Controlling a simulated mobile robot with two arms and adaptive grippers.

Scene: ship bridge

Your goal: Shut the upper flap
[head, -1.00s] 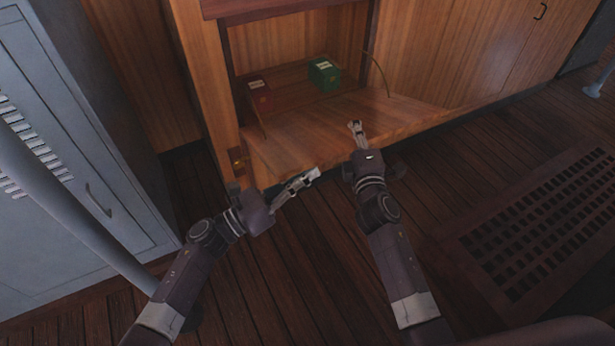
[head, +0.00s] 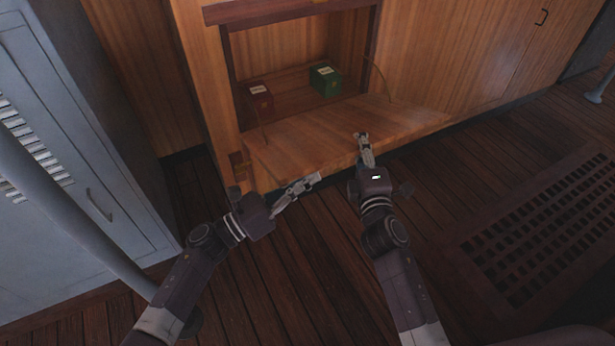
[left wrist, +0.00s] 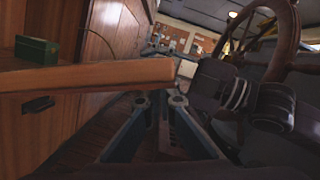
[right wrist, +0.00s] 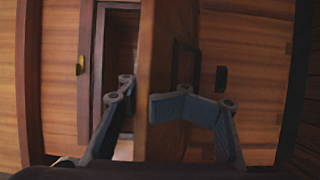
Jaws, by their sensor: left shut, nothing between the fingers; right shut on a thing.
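The upper flap (head: 330,130) is a wooden board folded down, nearly level, at the front of an open cabinet compartment (head: 300,50). It shows edge-on in the left wrist view (left wrist: 80,76) and as an upright board in the right wrist view (right wrist: 160,60). My right gripper (head: 362,137) is shut on the flap's front edge; in the right wrist view its fingers (right wrist: 150,98) lie on either side of the board. My left gripper (head: 316,179) is shut and empty, just in front of and below the flap's edge; its fingers show in the left wrist view (left wrist: 160,100).
A red box (head: 258,98) and a green box (head: 325,81) stand inside the compartment. A thin stay (head: 382,78) runs to the flap's right side. A grey locker (head: 70,130) stands at left. A floor grating (head: 535,230) lies at right.

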